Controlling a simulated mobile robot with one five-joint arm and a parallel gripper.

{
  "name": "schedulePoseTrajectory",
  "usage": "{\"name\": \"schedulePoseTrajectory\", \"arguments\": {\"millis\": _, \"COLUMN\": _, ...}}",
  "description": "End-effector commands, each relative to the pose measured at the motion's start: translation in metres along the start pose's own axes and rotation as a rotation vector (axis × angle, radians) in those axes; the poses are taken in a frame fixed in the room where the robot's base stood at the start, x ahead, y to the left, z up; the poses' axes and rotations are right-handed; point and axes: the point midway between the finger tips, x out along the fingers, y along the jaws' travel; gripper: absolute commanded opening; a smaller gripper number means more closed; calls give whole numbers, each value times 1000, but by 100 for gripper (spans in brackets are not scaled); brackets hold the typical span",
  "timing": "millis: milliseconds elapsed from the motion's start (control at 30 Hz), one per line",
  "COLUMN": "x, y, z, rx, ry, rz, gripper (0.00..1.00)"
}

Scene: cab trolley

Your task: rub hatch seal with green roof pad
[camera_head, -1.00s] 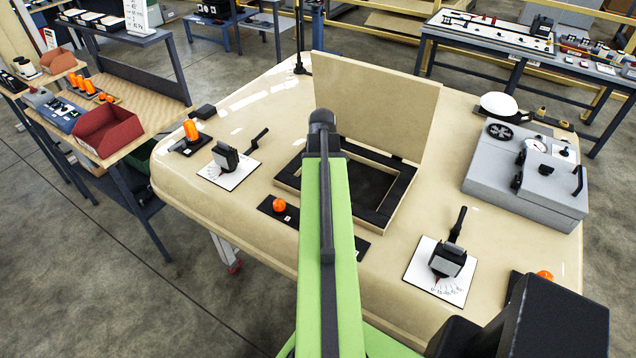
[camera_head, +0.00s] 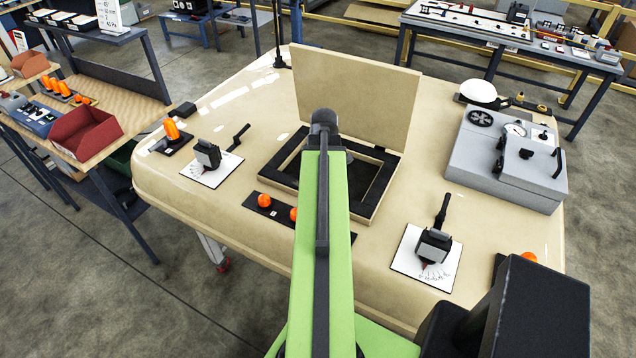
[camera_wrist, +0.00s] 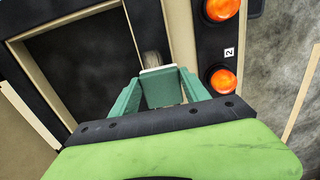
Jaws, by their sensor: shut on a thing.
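The hatch seal (camera_head: 292,166) is a black band around the square roof opening, inside a tan frame, with the tan hatch lid (camera_head: 355,95) standing upright behind it. In the wrist view the black seal (camera_wrist: 151,20) runs between the opening and the frame. In the head view my arm hides the gripper.
Orange lamps (camera_wrist: 221,80) on a black plate stand close beside the frame. Lever switches on white plates (camera_head: 425,258) stand left and right of the hatch. A grey box (camera_head: 505,160) with gauges is at the right. A red bin (camera_head: 85,132) sits on the left bench.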

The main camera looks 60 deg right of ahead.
Motion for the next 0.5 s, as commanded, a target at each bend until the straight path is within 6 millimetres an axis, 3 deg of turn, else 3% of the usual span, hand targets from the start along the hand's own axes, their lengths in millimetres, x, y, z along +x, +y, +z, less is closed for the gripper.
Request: {"name": "schedulePoseTrajectory", "arguments": {"millis": 500, "x": 1, "y": -1, "z": 29, "rx": 2, "ry": 1, "rz": 0, "gripper": 16}}
